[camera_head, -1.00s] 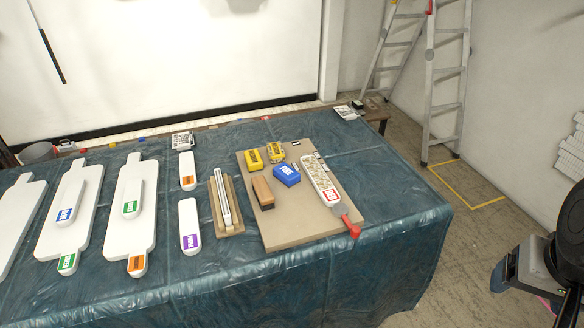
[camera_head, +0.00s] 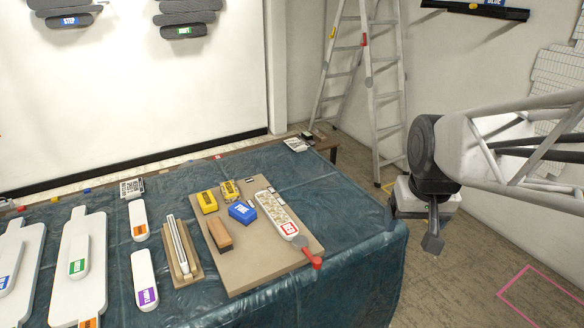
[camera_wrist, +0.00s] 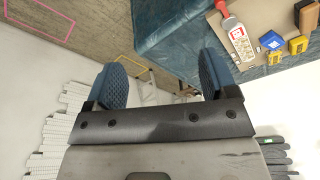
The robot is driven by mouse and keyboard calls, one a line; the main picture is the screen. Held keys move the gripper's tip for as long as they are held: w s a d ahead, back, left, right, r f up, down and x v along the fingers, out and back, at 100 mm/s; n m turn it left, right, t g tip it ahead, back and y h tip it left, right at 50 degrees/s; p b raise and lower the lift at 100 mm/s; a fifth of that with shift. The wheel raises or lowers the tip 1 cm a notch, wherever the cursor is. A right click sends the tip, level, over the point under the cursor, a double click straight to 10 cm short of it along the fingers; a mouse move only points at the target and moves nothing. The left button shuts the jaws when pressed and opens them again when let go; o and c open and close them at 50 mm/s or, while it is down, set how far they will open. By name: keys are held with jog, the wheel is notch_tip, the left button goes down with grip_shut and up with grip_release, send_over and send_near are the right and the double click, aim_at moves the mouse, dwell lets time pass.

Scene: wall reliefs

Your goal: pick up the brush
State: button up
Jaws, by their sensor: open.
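The brush (camera_head: 218,236) looks like a small wooden block with a dark lower side. It lies on the left part of a tan board (camera_head: 248,278) on the table. In the wrist view what appears to be the brush (camera_wrist: 307,14) is at the top right corner, partly cut off. My gripper (camera_head: 433,243) hangs beyond the table's right edge, well to the right of the board and apart from the brush. In the wrist view its two blue pads (camera_wrist: 165,80) are spread apart with nothing between them.
Around the brush are a blue block (camera_head: 242,212), yellow blocks (camera_head: 207,202) and a white tool with a red handle (camera_head: 290,226). A wooden holder with a pale bar (camera_head: 181,247) stands left of the board. A ladder (camera_head: 376,90) stands behind the table.

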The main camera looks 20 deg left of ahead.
jog(key=w+a+f+n, duration=0.2)
jog(key=w+a+f, duration=0.1)
jog(key=w+a, duration=0.65)
jog(key=n+g+y, duration=0.1)
jog(key=n, duration=0.4)
send_over(219, 229)
jog(key=d, duration=0.1)
jog(key=f, duration=1.7)
jog(key=shift+s+d, duration=0.15)
jog(key=shift+d, duration=0.05)
jog(key=shift+s+a+f, duration=0.15)
jog(key=shift+a+f, duration=0.15)
jog(key=shift+a, duration=0.1)
jog(key=shift+f, duration=0.1)
jog(key=shift+a+f, duration=0.1)
jog(key=shift+f, duration=1.05)
jog(key=shift+f, duration=0.15)
